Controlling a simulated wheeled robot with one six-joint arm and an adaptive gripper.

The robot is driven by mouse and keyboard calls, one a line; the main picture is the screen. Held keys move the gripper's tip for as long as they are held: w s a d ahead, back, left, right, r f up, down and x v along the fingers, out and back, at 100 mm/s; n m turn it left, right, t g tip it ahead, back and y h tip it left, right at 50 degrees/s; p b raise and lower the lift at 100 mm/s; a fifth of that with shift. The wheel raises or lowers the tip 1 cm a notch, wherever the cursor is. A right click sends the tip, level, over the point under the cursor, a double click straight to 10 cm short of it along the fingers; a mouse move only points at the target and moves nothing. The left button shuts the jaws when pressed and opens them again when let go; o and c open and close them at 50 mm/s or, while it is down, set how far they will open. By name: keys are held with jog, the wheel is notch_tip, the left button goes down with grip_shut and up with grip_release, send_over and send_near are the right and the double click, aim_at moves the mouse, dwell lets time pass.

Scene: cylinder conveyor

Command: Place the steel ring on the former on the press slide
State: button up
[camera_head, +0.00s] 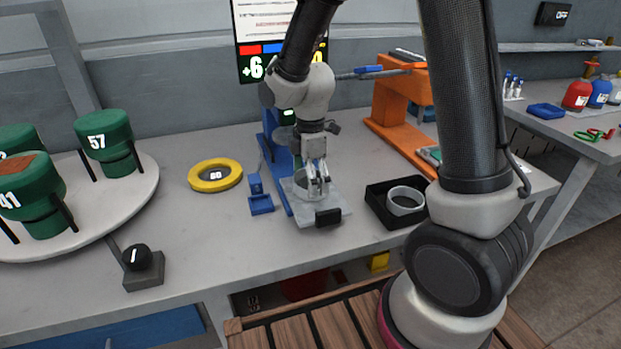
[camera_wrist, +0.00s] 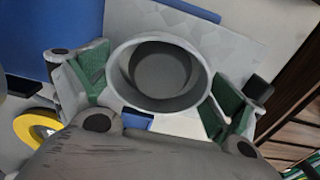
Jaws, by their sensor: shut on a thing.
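My gripper (camera_head: 318,190) is over the press slide (camera_head: 335,208), pointing down. In the wrist view its green-padded fingers (camera_wrist: 158,88) are on both sides of the grey steel ring (camera_wrist: 138,99), shut on it. The ring also shows partly behind the fingers in the head view (camera_head: 301,182). Through the ring's opening I see a darker round shape (camera_wrist: 163,70), probably the former, slightly off the ring's centre. I cannot tell whether the ring is around the former or above it. The blue press (camera_head: 272,165) stands just behind and left.
A black tray (camera_head: 374,207) with another grey ring (camera_head: 405,199) stands right of the slide. A yellow ring-shaped gauge marked 60 (camera_head: 215,188) and a small blue stand (camera_head: 260,205) are to the left. Green numbered containers (camera_head: 105,140) stand on a round table. An orange press (camera_head: 388,110) is behind.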

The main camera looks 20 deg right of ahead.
jog(key=o, duration=0.7)
jog(key=shift+f, duration=0.1)
jog(key=shift+o, duration=0.2)
notch_tip(320, 180, up, 12)
jog(key=s+d+r+m+t, duration=0.2)
jog(key=s+d+r+m, duration=0.2)
jog(key=s+d+m, duration=0.3)
jog(key=s+d+r+m+t, duration=0.2)
jog(key=s+d+r+m, duration=0.2)
jog(key=s+d+m, duration=0.4)
jog(key=s+m, duration=0.3)
jog(key=s, duration=0.1)
jog(key=shift+r, duration=0.3)
